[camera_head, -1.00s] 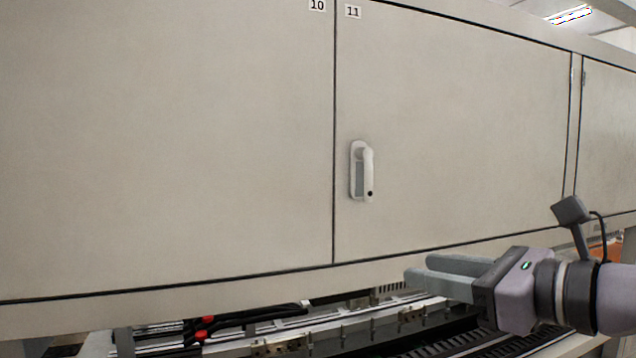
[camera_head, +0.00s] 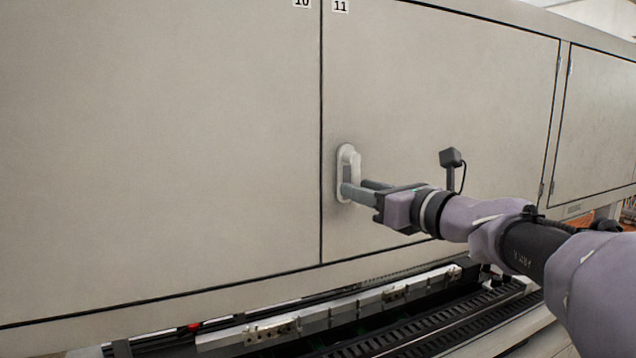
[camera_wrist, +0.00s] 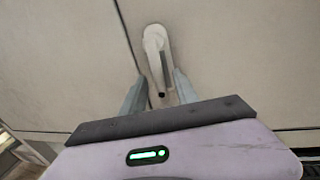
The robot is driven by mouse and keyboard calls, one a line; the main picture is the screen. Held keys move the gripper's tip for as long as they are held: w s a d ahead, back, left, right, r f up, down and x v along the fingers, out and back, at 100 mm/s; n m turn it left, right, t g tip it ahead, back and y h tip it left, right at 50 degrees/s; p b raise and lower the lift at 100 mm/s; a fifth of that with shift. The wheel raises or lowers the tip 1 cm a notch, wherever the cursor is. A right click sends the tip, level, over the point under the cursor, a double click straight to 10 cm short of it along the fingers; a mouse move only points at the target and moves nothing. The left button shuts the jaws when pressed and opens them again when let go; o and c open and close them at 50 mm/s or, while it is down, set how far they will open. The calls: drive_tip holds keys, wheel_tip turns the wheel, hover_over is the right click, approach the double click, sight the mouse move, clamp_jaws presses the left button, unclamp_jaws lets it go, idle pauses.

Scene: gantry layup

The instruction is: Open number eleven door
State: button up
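The number eleven door (camera_head: 450,120) is a beige panel, closed flush, with an "11" label (camera_head: 340,6) at its upper left corner. Its pale handle (camera_head: 349,158) hangs vertically near the door's left edge. My gripper (camera_head: 360,188) is at the lower part of the handle. In the wrist view, the handle (camera_wrist: 156,50) points down between the two grey fingers of my gripper (camera_wrist: 160,88). The fingers are apart, one on each side of the handle's lower end, with gaps showing. The handle's lower end is partly hidden by a finger in the head view.
The number ten door (camera_head: 160,130) is closed at the left, across a narrow seam. Another closed panel (camera_head: 597,125) lies at the right, past visible hinges. Below the doors runs a machine rail (camera_head: 340,312) with black tracks.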

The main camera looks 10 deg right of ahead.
drive_tip(key=shift+w+a, duration=0.15)
drive_tip(key=shift+w, duration=0.15)
drive_tip(key=shift+s, duration=0.2)
clamp_jaws()
idle(1.0)
